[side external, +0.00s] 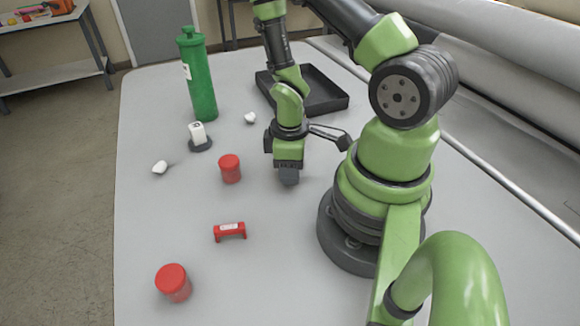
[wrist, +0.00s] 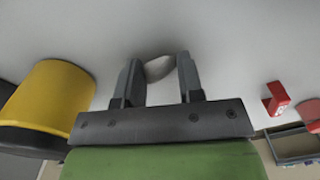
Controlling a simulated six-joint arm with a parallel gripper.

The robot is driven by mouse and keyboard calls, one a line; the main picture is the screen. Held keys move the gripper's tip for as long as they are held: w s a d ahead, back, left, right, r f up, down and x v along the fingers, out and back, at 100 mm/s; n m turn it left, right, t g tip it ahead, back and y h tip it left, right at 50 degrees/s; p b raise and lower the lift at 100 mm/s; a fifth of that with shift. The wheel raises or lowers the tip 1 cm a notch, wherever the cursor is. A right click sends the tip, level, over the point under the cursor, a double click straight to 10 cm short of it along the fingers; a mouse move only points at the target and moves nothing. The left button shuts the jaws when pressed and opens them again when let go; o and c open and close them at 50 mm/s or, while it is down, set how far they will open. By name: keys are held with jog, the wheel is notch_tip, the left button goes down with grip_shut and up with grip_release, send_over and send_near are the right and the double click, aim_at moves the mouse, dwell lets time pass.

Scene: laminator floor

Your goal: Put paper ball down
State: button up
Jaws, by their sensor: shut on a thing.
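My gripper (side external: 289,180) points down low over the grey table, in front of the black tray. In the wrist view its two dark fingers (wrist: 159,72) are closed on a pale paper ball (wrist: 158,68), seen between the tips. In the side view the fingers hide this ball, and I cannot tell whether it touches the table. Two other white crumpled balls lie on the table: one (side external: 250,118) near the tray and one (side external: 160,168) near the left edge.
The black tray (side external: 328,104) stands behind my gripper. A green bottle (side external: 200,80), a small white block on a dark disc (side external: 199,137), red cylinders (side external: 230,169) (side external: 173,283) and a red bracket (side external: 230,232) stand to the left. A yellow object (wrist: 52,95) shows in the wrist view. The front middle is clear.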

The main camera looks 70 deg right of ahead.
jog(key=shift+f, duration=0.15)
jog(key=o, duration=0.5)
jog(key=shift+f, duration=0.1)
jog(key=o, duration=0.4)
jog(key=shift+o, duration=0.2)
